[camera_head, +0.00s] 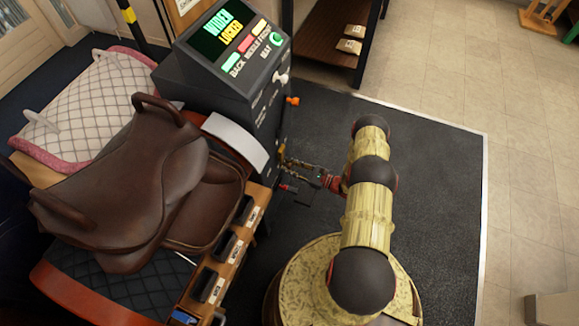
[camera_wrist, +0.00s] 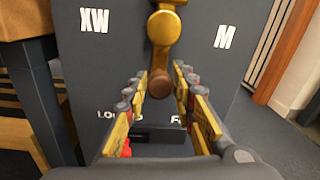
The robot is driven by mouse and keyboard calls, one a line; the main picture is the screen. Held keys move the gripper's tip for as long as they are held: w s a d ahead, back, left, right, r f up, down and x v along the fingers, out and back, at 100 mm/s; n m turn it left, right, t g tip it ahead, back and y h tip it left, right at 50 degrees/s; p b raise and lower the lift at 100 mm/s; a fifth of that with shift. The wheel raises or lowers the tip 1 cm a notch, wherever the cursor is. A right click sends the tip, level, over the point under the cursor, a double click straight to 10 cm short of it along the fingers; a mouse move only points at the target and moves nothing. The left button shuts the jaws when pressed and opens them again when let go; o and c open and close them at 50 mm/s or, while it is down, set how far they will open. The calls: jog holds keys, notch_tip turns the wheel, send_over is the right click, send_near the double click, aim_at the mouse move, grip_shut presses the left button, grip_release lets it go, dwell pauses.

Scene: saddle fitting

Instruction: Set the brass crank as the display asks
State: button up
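The display (camera_head: 222,35) on the dark console (camera_head: 225,98) shows what looks like "WIDER" in green and "LOCKED" in yellow. In the wrist view the brass crank (camera_wrist: 161,27) is on the dark panel face, its arm hanging down to a brown knob (camera_wrist: 160,83). The panel is marked "XW" at upper left and "M" at upper right. My gripper (camera_wrist: 160,74) is open, its fingers on either side of the knob with visible gaps. It also shows in the head view beside the console (camera_head: 302,170). A red-tipped part (camera_wrist: 125,149) sits lower on the panel, partly behind a finger.
A brown saddle (camera_head: 125,190) rests on a stand left of the console, beside a white quilted pad (camera_head: 95,105). A wooden rail with labelled dark holders (camera_head: 228,246) runs in front. A shelf (camera_head: 335,35) stands behind. The dark mat (camera_head: 440,180) at right is clear.

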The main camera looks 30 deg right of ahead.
grip_shut()
dwell(0.4)
jog(key=shift+s+a, duration=0.1)
